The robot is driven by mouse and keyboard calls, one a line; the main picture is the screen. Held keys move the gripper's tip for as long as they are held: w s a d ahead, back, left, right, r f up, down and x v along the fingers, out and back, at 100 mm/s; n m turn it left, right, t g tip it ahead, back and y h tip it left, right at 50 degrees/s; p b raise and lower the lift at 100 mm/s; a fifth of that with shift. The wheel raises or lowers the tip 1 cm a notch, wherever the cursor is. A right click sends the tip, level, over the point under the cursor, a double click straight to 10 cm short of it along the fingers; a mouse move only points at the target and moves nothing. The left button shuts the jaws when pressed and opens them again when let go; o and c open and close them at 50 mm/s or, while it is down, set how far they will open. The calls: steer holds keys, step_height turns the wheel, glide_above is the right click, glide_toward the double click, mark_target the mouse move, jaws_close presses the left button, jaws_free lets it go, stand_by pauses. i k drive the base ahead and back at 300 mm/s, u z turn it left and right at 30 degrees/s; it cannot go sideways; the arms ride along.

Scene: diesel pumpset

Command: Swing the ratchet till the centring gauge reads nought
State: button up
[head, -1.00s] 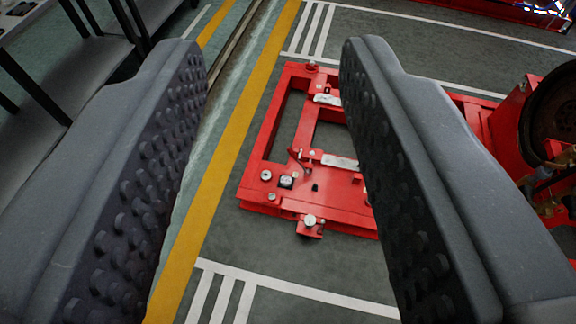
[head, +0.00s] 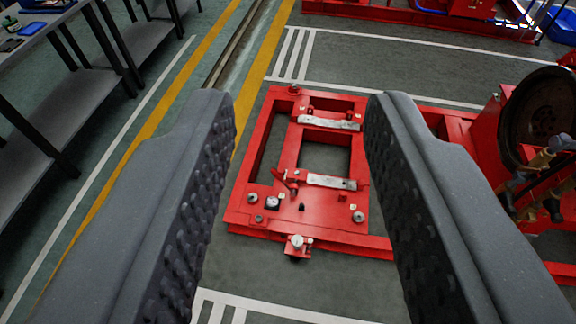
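My gripper (head: 302,105) is open and empty, its two dark studded fingers wide apart above the floor. Between and beyond the fingers lies a red steel base frame (head: 240,200). A small round white-faced dial (head: 297,242), possibly the centring gauge, sits on a red bracket at the frame's near edge; its reading is too small to make out. A small red lever-like part (head: 290,182) stands beside a pale metal bar (head: 332,181) on the frame. I cannot tell whether it is the ratchet. The gripper touches none of these.
Grey shelving (head: 40,125) runs along the left. More red equipment (head: 420,14) and a blue bin (head: 562,25) are at the back. The striped floor before the frame is clear.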

mark_target(293, 193)
steer(key=z, duration=0.15)
steer(key=i, duration=1.5)
steer(key=u, duration=0.45)
